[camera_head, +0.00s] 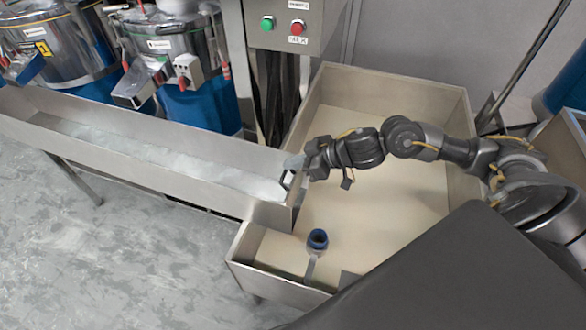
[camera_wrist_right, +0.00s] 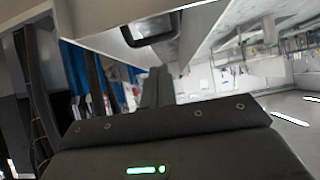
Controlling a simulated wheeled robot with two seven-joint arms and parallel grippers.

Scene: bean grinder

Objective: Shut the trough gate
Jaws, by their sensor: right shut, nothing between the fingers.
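The long metal trough (camera_head: 150,165) runs from the left to the middle in the head view, with a whitish, watery-looking content inside. The gate (camera_head: 297,192) is at its right end, above the big bin, with a dark handle (camera_head: 287,180). In the right wrist view the dark U-shaped handle (camera_wrist_right: 151,36) stands out from a pale metal face, just beyond my fingertips. My right gripper (camera_head: 297,163) is shut and empty beside the handle at the trough's end. I cannot tell whether its fingers (camera_wrist_right: 157,82) touch the handle. My left gripper is not in view.
A large pale bin (camera_head: 395,90) lies under and right of the trough end. A control box (camera_head: 285,22) with green and red buttons is behind. Steel and blue machines (camera_head: 185,60) stand behind the trough.

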